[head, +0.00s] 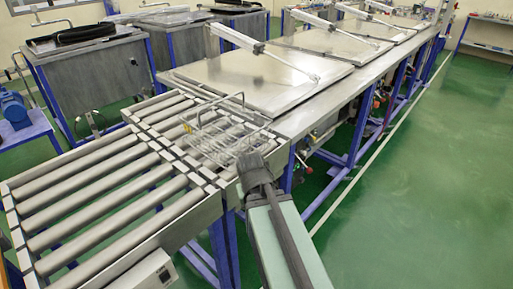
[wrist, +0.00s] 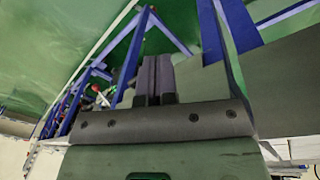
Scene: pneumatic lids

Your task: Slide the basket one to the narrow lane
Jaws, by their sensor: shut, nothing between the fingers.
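A wire basket (head: 222,137) with raised handles sits on the far right part of the roller table, beside the first steel lid. The roller table has a wide bed of long rollers (head: 95,205) in front and a section of rollers (head: 168,112) behind a dividing strip. I cannot tell for sure which is the narrow lane. My gripper (head: 250,160) is at the basket's near right side; whether it touches the basket is unclear. In the wrist view my gripper (wrist: 152,60) has its two dark fingers together, with nothing between them. The basket is not visible there.
Steel lids (head: 265,82) with pneumatic arms line the long bench behind the rollers. Grey tanks (head: 90,75) stand at the back left. A small grey box (head: 150,277) is fixed at the table's front edge. Green floor (head: 430,200) is clear on the right.

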